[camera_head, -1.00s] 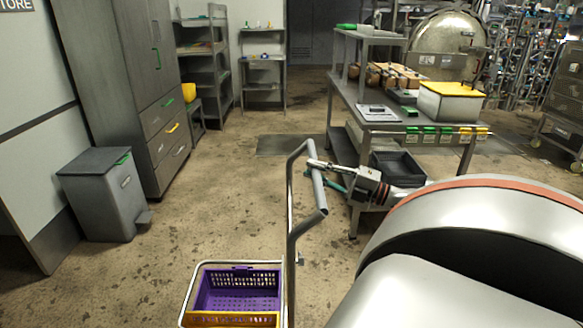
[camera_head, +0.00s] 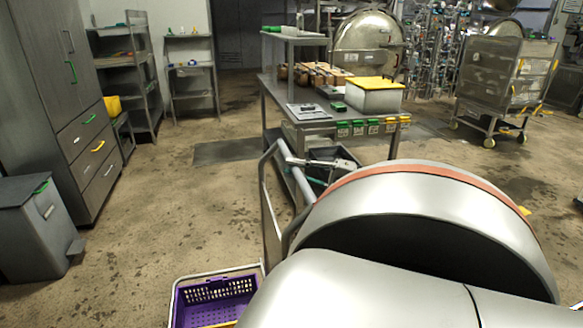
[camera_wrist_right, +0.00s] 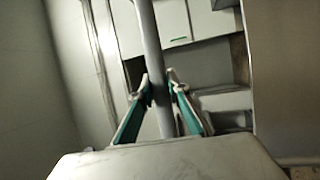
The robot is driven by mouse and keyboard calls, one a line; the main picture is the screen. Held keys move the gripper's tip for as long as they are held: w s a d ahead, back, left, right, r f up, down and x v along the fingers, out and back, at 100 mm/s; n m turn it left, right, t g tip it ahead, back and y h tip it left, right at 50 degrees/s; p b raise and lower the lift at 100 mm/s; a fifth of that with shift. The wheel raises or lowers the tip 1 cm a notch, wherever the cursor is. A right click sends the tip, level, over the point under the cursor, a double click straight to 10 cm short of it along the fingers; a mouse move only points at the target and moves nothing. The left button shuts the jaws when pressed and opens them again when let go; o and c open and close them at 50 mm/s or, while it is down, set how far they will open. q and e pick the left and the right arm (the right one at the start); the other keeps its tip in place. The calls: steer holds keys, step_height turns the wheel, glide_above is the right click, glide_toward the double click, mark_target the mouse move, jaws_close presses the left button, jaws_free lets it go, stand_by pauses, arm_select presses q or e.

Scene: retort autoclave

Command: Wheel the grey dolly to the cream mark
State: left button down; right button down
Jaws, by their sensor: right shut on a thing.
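The grey dolly (camera_head: 264,200) stands at the lower middle of the head view, with its tubular push handle upright. A purple crate (camera_head: 212,305) sits on its platform, which is cut off by the bottom edge. My right gripper (camera_head: 290,161) is at the handle's upper bar. In the right wrist view the green-lined fingers (camera_wrist_right: 161,92) sit on both sides of the grey handle tube (camera_wrist_right: 151,35), shut on it. My arm hides part of the handle and platform. I cannot make out a cream mark on the floor. My left gripper is not in view.
A steel workbench (camera_head: 268,90) stands just ahead on the right. A grey bin (camera_head: 32,225) and drawer cabinet (camera_head: 85,150) line the left. A wheeled cage (camera_head: 500,85) stands far right. A dark floor plate (camera_head: 225,150) lies ahead; the floor between is clear.

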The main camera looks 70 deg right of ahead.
steer(key=c, duration=1.9)
jaws_free()
steer(key=v, duration=1.2)
steer(key=shift+r, duration=0.1)
